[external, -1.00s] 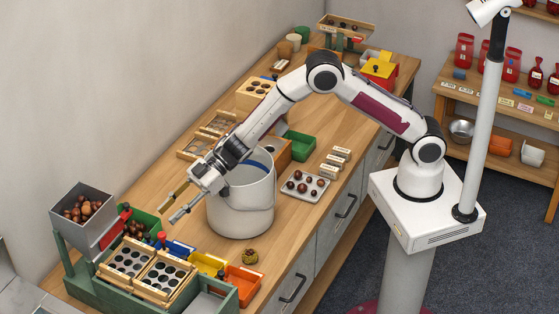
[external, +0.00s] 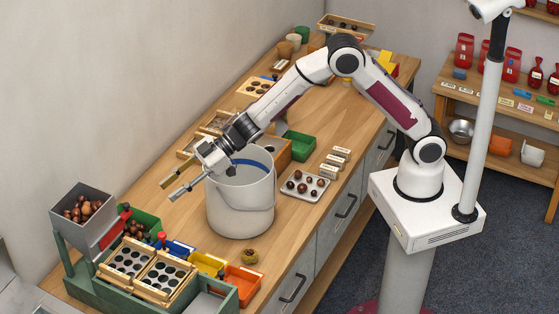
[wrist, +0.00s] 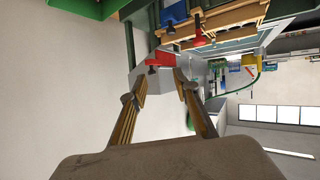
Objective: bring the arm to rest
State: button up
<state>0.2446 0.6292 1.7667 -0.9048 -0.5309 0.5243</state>
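My gripper (external: 168,191) is in the air at the left of the white bucket (external: 240,205), higher than the bench top. Its two fingers are spread apart and nothing is between them. In the wrist view my gripper (wrist: 158,92) also shows its two fingers apart, with the grey hopper and a red part beyond them. My wrist is above the left side of the bucket's rim and hides part of it.
The grey hopper of chestnuts (external: 82,210) and the green sorting station (external: 90,288) stand at the front left. A tray of chestnuts (external: 321,193) lies right of the bucket. Bare wood (external: 150,195) shows left of it. Shelves (external: 500,120) stand at the right.

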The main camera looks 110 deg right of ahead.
jog(key=s+d+r+m+g+h, duration=0.1)
jog(key=s+r+m+h, duration=0.15)
jog(key=s+r, duration=0.6)
jog(key=s+r+m+g+h, duration=0.1)
jog(key=s+r+h, duration=0.3)
jog(key=s, duration=0.7)
jog(key=s+a+f+g+y, duration=0.1)
jog(key=s+a, duration=0.1)
jog(key=s, duration=0.8)
jog(key=s+a+f+g+y, duration=0.1)
jog(key=s+a+g, duration=0.1)
jog(key=s, duration=0.9)
jog(key=s+a+f+g+y, duration=0.1)
jog(key=s+a, duration=0.3)
jog(key=s, duration=0.7)
jog(key=shift+a+g+y, duration=0.25)
jog(key=shift+g+y, duration=0.1)
jog(key=shift+g, duration=0.25)
